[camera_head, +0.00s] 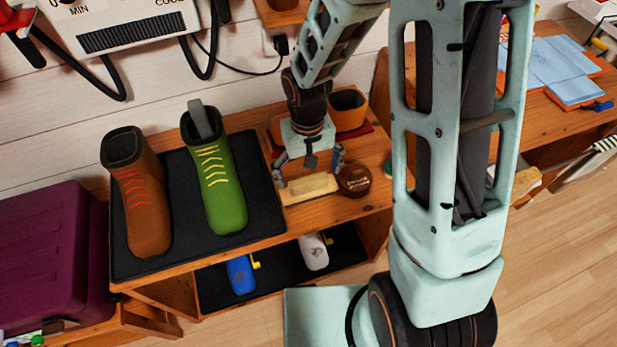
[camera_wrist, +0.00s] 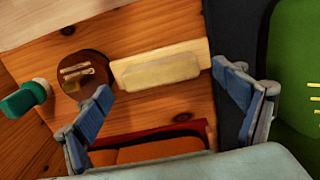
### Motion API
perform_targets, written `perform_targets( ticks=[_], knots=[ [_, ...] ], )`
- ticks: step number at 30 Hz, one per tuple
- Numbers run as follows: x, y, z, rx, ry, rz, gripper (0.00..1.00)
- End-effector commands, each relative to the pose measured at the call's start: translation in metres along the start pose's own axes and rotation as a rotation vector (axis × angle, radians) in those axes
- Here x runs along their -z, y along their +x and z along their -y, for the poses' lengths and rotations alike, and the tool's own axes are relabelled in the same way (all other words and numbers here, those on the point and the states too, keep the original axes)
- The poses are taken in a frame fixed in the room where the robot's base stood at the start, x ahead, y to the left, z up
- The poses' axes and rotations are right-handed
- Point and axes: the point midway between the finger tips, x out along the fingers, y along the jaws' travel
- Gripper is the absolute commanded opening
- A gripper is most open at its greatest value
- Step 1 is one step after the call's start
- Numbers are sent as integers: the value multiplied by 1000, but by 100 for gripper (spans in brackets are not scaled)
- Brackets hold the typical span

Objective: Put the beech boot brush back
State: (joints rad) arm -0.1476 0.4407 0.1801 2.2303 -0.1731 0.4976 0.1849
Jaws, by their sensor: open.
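The beech boot brush (camera_head: 309,188) lies on the wooden bench top, to the right of the black boot mat. It has a pale wood body with a cream strip along it, and it also shows in the wrist view (camera_wrist: 160,72). My gripper (camera_head: 309,166) is open just above and behind the brush, pointing down. In the wrist view its fingers (camera_wrist: 163,88) are spread apart, with the brush lying across the gap beyond the tips. Nothing is held. I cannot tell whether a finger touches the brush.
A round brown tin (camera_head: 353,180) lies close to the brush's right end. An orange open container (camera_head: 348,110) stands behind on a red mat. A green-handled thing (camera_wrist: 25,98) lies beyond the tin.

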Motion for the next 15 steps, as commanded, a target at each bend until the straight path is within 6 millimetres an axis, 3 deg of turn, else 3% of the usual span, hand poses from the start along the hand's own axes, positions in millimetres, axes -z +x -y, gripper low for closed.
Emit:
perform_targets(
  ticks=[1, 6, 15],
  knots=[
    [2, -16, 0, 0, 0, -6, 89],
    [1, -52, 0, -1, 0, -6, 89],
    [0, -88, 0, 0, -1, -1, 89]
  ],
)
